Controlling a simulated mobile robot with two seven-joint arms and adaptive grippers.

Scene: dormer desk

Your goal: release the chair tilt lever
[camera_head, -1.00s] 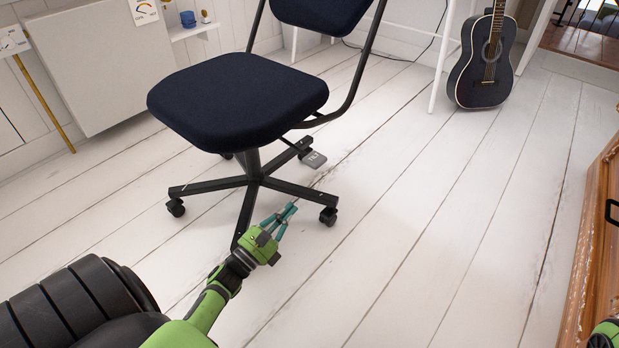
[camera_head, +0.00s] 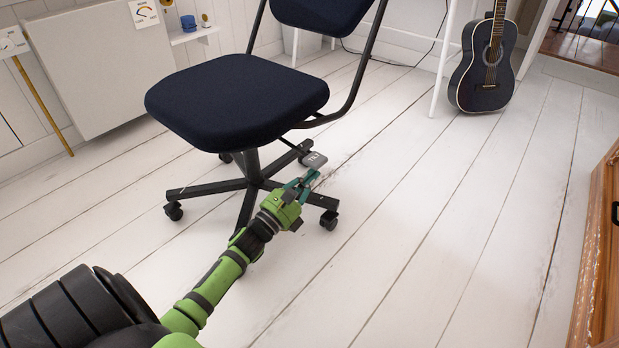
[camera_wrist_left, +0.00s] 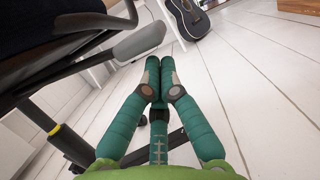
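The office chair has a dark blue seat (camera_head: 238,98) on a black five-star base with casters. The tilt lever is a grey paddle with a pale mark (camera_head: 314,159), sticking out on a thin rod below the seat's right side. My left gripper (camera_head: 308,180) is just below and in front of the paddle in the head view. In the left wrist view the teal fingers (camera_wrist_left: 161,72) lie side by side, shut with nothing seen between them. There the paddle (camera_wrist_left: 140,40) is up and left of the fingertips, apart from them in the picture. My right gripper is not in view.
A dark guitar (camera_head: 486,66) leans near a white desk leg (camera_head: 440,72) at the back right. A wooden cabinet (camera_head: 600,265) stands at the right edge. A white panel (camera_head: 90,60) is at the back left. The white plank floor right of the chair is clear.

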